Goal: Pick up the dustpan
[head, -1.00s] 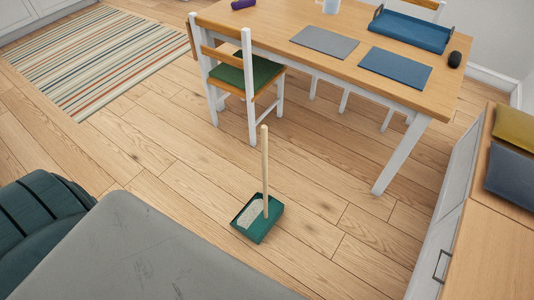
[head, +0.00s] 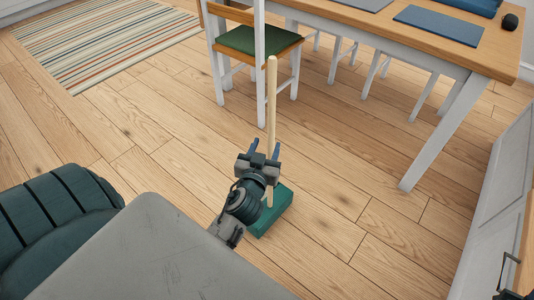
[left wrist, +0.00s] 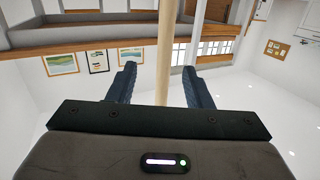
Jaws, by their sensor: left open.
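The dustpan has a green pan (head: 282,207) on the wooden floor and a long pale wooden handle (head: 271,100) standing upright. My left gripper (head: 265,148) is open at the lower part of the handle, above the pan, and partly hides both. In the left wrist view the handle (left wrist: 166,50) runs between the two blue-grey fingers, with a gap on each side.
A chair with a green seat (head: 262,42) stands just behind the handle. The table (head: 440,55) with white legs is at the upper right. A white cabinet (head: 490,215) is at the right edge. The striped rug (head: 110,50) lies at the upper left; floor around the pan is clear.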

